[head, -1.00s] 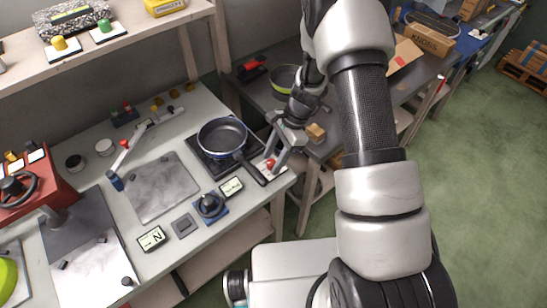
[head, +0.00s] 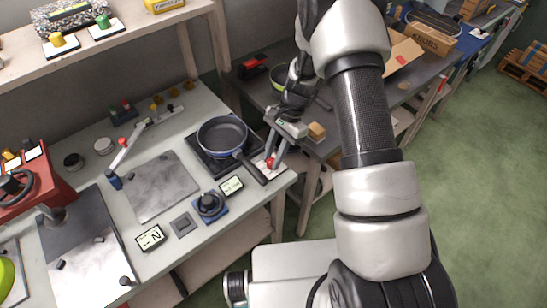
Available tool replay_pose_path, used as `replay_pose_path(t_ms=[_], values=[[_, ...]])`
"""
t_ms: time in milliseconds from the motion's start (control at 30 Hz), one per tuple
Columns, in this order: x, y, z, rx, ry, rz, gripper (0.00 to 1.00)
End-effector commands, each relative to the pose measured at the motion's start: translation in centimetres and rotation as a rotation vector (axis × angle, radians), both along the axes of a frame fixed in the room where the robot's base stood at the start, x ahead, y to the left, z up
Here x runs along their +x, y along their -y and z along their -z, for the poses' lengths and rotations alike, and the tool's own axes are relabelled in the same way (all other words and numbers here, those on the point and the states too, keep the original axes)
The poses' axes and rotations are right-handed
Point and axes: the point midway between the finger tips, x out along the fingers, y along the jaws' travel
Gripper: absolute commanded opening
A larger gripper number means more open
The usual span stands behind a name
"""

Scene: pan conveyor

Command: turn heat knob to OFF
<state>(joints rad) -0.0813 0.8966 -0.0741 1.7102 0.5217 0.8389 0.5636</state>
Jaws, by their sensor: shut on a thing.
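A small red knob (head: 269,163) sits on a pale plate at the right end of the workbench, beside the hot plate. My gripper (head: 273,162) reaches down over it from the upper right, with its fingers closed on the red knob. The fingers partly hide the knob and its plate, and I cannot read its setting. A blue-rimmed pan (head: 222,136) sits on the black hot plate (head: 203,158), with its handle pointing toward the knob.
A dark round dial on a blue base (head: 210,204) and small display panels (head: 231,186) lie in front of the hot plate. A grey plate (head: 160,187) is to the left. A grey table (head: 345,125) with a small wooden block (head: 316,132) stands behind my gripper.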

Motion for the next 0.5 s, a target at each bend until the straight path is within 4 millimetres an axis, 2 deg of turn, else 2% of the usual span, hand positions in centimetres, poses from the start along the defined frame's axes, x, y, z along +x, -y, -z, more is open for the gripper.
replay_pose_path(t_ms=[500], values=[[0.38,-0.31,0.08,0.000,0.002,-0.477,0.02]])
